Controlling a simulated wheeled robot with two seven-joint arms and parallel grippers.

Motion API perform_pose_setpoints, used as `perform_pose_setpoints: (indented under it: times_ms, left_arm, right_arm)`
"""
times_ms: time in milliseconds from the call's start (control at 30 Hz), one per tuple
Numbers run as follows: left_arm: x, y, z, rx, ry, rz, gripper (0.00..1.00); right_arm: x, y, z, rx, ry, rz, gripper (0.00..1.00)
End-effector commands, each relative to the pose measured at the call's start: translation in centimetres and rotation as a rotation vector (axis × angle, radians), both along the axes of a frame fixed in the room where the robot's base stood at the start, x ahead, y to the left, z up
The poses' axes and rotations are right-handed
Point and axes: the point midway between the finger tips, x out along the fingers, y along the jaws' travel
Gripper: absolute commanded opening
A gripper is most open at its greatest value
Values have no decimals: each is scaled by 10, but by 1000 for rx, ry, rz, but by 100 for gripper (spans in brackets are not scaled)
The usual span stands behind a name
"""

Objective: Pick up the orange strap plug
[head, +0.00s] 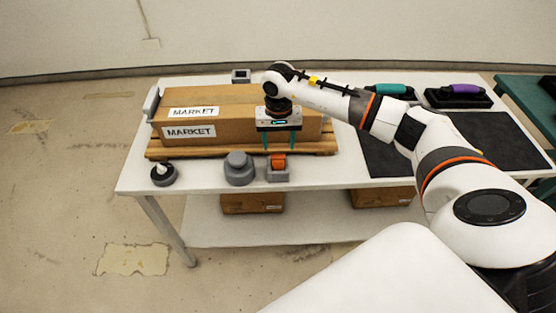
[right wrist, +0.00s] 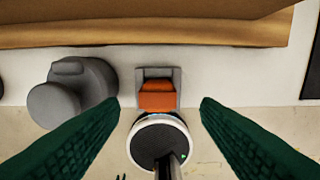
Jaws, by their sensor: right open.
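The orange strap plug (head: 278,160) sits in a small grey holder (head: 278,175) near the table's front edge. In the right wrist view the orange plug (right wrist: 157,96) shows in its grey holder (right wrist: 157,73), centred between my fingers and just beyond their tips. My right gripper (head: 280,146) is open and empty, with its green fingers pointing down above the plug. Its fingers also show in the right wrist view (right wrist: 160,103), one on each side and apart from the plug. My left gripper is not in view.
A grey stepped knob (head: 240,168) stands just left of the holder. A dark round piece with a white top (head: 163,174) is farther left. Behind are a MARKET box (head: 225,120) and a wooden pallet (head: 313,147). Dark mats (head: 390,155) lie to the right.

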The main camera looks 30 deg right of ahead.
Motion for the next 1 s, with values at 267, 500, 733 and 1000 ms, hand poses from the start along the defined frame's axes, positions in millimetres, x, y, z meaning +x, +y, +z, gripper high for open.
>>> perform_pose_setpoints:
  times_ms: [267, 500, 733, 1000]
  left_arm:
    - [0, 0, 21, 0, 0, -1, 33]
    - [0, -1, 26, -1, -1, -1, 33]
    - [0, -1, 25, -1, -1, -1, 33]
    - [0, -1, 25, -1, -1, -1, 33]
  right_arm:
    - [-4, 5, -28, 2, 6, 1, 57]
    - [-3, 4, -54, 1, 0, 0, 57]
    - [-2, 4, -56, 1, -2, 0, 56]
    - [-2, 4, -55, 2, -1, 0, 11]
